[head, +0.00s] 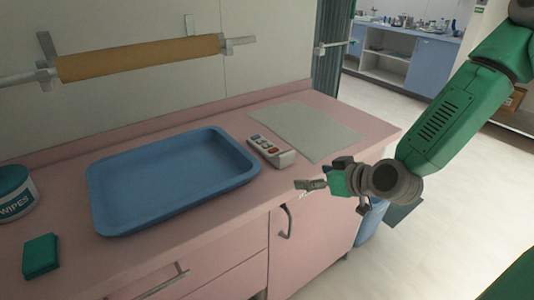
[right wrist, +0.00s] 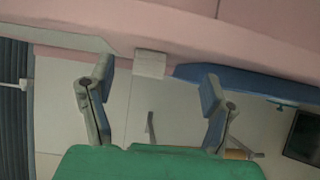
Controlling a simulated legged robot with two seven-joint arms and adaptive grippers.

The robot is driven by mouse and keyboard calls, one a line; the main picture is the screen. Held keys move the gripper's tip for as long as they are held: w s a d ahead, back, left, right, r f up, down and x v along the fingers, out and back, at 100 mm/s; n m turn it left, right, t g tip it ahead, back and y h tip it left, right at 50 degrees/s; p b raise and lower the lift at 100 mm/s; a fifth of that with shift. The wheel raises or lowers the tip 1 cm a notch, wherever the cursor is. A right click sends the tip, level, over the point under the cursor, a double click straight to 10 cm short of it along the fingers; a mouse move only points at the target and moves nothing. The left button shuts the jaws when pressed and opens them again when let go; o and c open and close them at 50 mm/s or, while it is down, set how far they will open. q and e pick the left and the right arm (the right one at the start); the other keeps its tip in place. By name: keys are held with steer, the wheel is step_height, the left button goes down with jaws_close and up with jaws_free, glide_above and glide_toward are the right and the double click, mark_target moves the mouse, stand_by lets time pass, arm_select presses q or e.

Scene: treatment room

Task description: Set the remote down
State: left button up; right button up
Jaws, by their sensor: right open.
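The white remote (head: 270,150) with grey and orange-red buttons lies on the pink counter between the blue tray and a pale grey mat. Its pale end (right wrist: 150,63) shows in the right wrist view, ahead of the gap between the fingers. My right gripper (head: 316,184) is open and empty near the counter's front edge, to the right of the remote and apart from it. In the right wrist view its two fingers (right wrist: 154,88) are spread wide with nothing between them. My left gripper is not in view.
The blue tray (head: 170,181) is empty. The grey mat (head: 307,130) is bare. A brown roll (head: 140,57) hangs on the wall rail.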

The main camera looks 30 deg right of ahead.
step_height(320, 180, up, 3)
steer(key=w+d+t, duration=0.2)
steer(key=b, duration=0.2)
glide_toward(278, 154)
steer(key=x, duration=0.3)
steer(key=shift+w+a, duration=0.1)
steer(key=shift+w, duration=0.15)
steer(key=shift+w+a+f, duration=0.15)
steer(key=shift+w, duration=0.3)
steer(key=x, duration=0.3)
steer(key=d+x, duration=0.1)
steer(key=x, duration=0.1)
steer(key=shift+f+b, duration=0.3)
steer(key=shift+b, duration=0.05)
steer(key=shift+s+a+r, duration=0.1)
steer(key=shift+a+r, duration=0.1)
steer(key=shift+a, duration=0.2)
steer(key=c, duration=0.3)
steer(key=shift+a, duration=0.1)
steer(key=c, duration=1.1)
steer(key=shift+o, duration=0.2)
